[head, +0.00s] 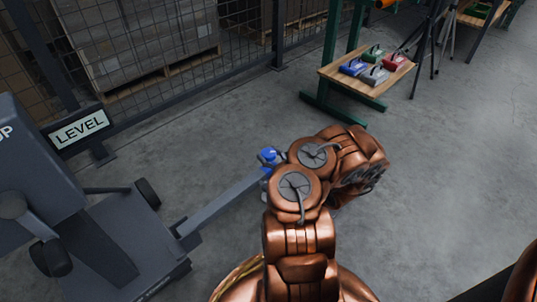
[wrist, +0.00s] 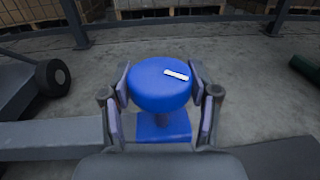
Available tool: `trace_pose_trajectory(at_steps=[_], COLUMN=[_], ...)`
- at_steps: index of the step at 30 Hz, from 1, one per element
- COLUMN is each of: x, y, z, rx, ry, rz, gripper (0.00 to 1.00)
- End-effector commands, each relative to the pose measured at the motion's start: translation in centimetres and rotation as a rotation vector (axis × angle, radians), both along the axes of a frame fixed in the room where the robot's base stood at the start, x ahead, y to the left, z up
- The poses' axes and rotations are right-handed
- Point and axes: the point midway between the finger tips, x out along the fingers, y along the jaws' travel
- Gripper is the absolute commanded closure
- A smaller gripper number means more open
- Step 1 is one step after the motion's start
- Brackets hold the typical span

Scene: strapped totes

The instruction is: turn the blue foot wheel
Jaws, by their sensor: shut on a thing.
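The blue foot wheel (wrist: 155,88) is a round blue knob with a white mark on its top, in the middle of the wrist view. Below it is a blue block (wrist: 165,128) at the end of a grey beam. My gripper (wrist: 160,85) is shut on the wheel, with one finger on its left side and one on its right. In the head view a small blue part of the wheel (head: 267,154) shows at the beam's end. My copper arm hides the rest of it and my gripper there.
The grey beam (head: 225,203) runs from a wheeled grey machine (head: 110,240) at the left. A "LEVEL" sign (head: 80,128) stands behind it. A wooden table (head: 365,82) with several coloured boxes is at the back right. Mesh fencing lines the back.

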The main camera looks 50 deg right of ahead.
Motion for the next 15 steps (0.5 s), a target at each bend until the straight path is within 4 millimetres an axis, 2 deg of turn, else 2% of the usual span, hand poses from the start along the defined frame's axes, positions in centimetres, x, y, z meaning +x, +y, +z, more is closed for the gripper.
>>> trace_pose_trajectory(at_steps=[15], x=[0.12], y=[0.45], z=[-0.33], rx=[0.008], ry=[0.006], rz=[-0.467], gripper=[0.74])
